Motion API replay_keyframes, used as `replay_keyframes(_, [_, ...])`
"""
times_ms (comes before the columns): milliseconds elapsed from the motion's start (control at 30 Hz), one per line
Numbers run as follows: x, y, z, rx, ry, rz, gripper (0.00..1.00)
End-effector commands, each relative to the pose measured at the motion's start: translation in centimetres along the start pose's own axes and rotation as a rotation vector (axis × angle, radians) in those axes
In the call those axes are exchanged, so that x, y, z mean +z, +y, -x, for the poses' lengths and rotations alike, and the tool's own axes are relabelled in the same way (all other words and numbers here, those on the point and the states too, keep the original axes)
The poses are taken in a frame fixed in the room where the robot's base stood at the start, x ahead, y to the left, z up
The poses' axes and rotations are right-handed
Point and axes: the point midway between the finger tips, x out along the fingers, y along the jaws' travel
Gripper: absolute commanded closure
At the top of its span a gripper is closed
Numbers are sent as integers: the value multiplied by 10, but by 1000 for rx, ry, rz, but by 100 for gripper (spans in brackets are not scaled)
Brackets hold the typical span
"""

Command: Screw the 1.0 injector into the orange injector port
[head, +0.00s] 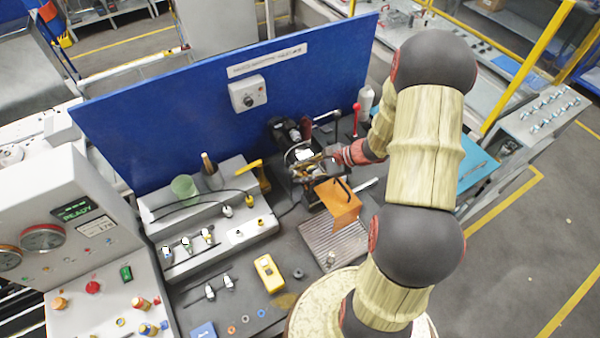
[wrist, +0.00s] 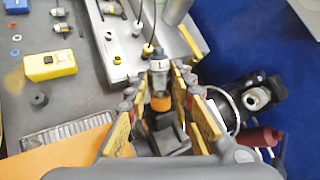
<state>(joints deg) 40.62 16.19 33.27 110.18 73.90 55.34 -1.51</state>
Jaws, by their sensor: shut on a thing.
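My gripper (wrist: 157,82) has its two yellow-padded fingers on either side of a silver-grey injector (wrist: 159,66), closed on it. The injector has a pale label with a mark like a 1; the full number is too small to read. It looks roughly upright. An orange ring (wrist: 160,103), apparently the orange injector port, shows directly below it between the fingers. I cannot tell whether the injector is seated in the ring or only over it. In the head view my gripper (head: 325,157) is at the fixture, and the injector and port are hard to make out there.
A grey rack (head: 215,245) with several injectors stands left of the fixture. A yellow meter (head: 268,273) lies on the bench. An orange panel (head: 338,203) and a ribbed metal tray (head: 335,245) are in front. A blue back panel (head: 200,110) bounds the rear.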

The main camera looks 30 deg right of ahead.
Motion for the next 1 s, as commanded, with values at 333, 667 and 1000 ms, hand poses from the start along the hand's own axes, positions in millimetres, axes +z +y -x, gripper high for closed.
replay_keyframes(333, [-8,0,0,-1,0,-1,100])
replay_keyframes(667, [-8,0,0,-1,0,-1,61])
replay_keyframes(1000, [-9,0,0,0,0,-1,55])
